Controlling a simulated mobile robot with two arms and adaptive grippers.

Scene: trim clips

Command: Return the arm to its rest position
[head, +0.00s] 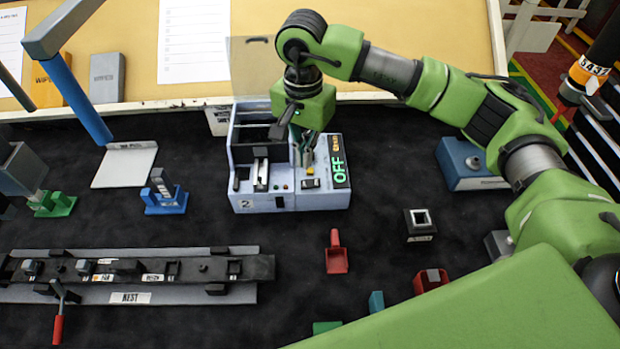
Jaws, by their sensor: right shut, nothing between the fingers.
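My right arm, green with grey joints, reaches in from the right side of the head view. Its gripper (305,150) points down, shut and empty, over the grey machine (290,201) marked 2. The fingertips are close above the machine's top near a yellow button (312,183); I cannot tell whether they touch it. A clear raised cover (254,62) stands behind the machine, partly behind the arm. My left gripper is not in view.
A red scoop (336,254), a small black-and-white block (419,224) and a blue box (470,165) stand on the dark mat. A blue post (77,100) rises at upper left.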

